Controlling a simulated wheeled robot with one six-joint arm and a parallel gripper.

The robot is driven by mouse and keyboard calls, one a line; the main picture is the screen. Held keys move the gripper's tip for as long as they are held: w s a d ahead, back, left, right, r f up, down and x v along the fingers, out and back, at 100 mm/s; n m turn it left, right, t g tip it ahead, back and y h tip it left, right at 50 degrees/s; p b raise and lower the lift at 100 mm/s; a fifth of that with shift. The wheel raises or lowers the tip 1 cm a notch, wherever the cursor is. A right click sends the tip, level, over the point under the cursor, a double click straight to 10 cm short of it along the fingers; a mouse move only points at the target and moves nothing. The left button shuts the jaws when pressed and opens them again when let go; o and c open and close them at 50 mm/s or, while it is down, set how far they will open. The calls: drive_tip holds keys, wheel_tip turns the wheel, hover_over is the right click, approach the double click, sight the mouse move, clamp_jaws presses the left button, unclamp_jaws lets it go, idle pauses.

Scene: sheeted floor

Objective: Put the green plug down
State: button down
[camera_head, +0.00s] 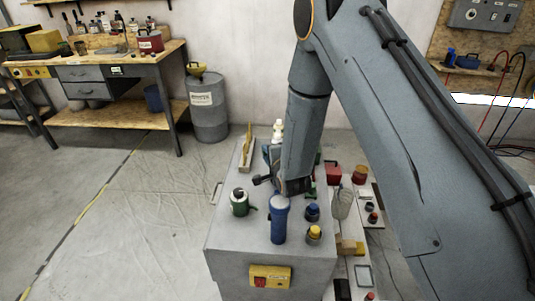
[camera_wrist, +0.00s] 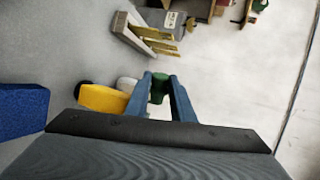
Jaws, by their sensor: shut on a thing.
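The green plug (camera_wrist: 160,88) shows in the wrist view between the two blue fingers of my gripper (camera_wrist: 161,92), which is shut on it. I cannot tell whether its lower end touches anything. In the head view my arm hides most of the gripper and the held plug. My wrist hangs over the grey cabinet top (camera_head: 232,238). A green can-like thing (camera_head: 240,203) stands on that top, left of my wrist. A blue cylinder (camera_head: 279,222) stands upright in front of my wrist.
Small blue and yellow-topped containers (camera_head: 313,234) stand right of the cylinder. An open tray (camera_head: 246,152) with yellow pieces lies at the back of the top and shows in the wrist view (camera_wrist: 135,38). A yellow block (camera_wrist: 102,98) is left of my fingers. The top's front left looks clear.

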drive_tip(key=shift+f+b, duration=0.4)
drive_tip(key=shift+f, duration=0.15)
drive_tip(key=shift+f, duration=0.1)
drive_tip(key=c, duration=1.5)
unclamp_jaws()
drive_tip(key=shift+s+f, duration=0.1)
